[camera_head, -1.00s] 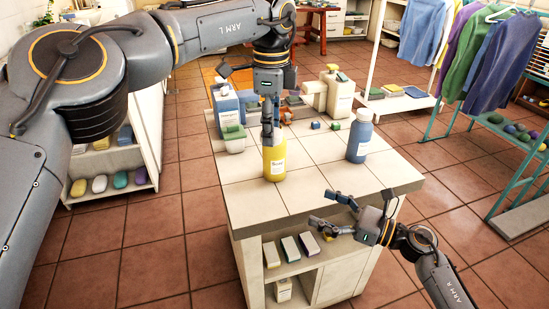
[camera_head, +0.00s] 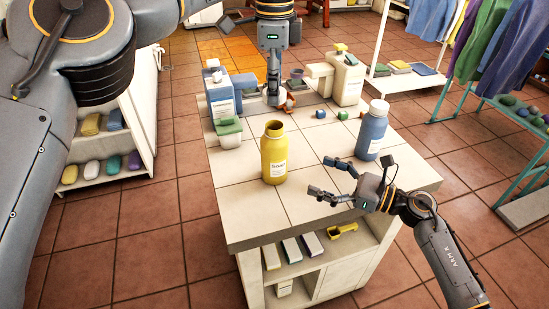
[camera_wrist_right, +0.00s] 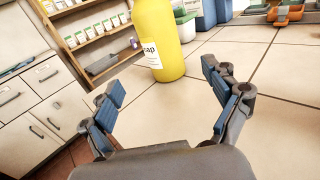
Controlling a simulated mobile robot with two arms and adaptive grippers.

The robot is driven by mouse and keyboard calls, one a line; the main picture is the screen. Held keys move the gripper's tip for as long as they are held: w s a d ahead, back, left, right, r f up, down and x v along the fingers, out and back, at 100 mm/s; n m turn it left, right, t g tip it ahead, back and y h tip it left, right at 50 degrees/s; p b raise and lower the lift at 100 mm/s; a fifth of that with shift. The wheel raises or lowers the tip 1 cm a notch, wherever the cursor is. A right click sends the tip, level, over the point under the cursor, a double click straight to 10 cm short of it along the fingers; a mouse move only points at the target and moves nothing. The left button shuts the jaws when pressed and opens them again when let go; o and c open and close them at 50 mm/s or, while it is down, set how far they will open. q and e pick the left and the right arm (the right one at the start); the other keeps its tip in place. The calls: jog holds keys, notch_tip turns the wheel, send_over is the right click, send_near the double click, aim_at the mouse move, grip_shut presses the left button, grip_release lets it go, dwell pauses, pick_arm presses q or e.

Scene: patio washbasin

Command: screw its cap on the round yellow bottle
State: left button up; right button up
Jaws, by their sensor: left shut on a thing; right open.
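The round yellow bottle (camera_head: 274,157) stands upright on the tiled counter, its neck open and uncapped. Its lower part also shows in the right wrist view (camera_wrist_right: 158,40). My left gripper (camera_head: 272,98) is behind the bottle, low over the rear of the counter. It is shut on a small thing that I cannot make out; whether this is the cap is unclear. My right gripper (camera_head: 328,178) is open and empty, at the front right of the bottle. Its two spread fingers show in the right wrist view (camera_wrist_right: 165,102), with the bottle beyond them.
A blue bottle with a white cap (camera_head: 371,131) stands right of the yellow bottle. A green-lidded tub (camera_head: 229,133), a blue bottle (camera_head: 219,96) and a cream dispenser (camera_head: 347,78) stand farther back. Small green (camera_head: 342,115) and blue (camera_head: 320,113) pieces lie between. The counter's front is clear.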

aim_at(286, 163)
pick_arm(q)
jog(key=shift+w+f, duration=0.1)
jog(key=shift+w, duration=0.1)
pick_arm(e)
jog(key=x, duration=1.2)
jog(key=shift+w, duration=0.15)
jog(key=c, duration=1.8)
pick_arm(q)
jog(key=shift+f, duration=2.45)
jog(key=shift+f, duration=0.85)
pick_arm(e)
jog(key=shift+f, duration=0.1)
pick_arm(q)
jog(key=shift+f, duration=0.6)
pick_arm(e)
grip_shut()
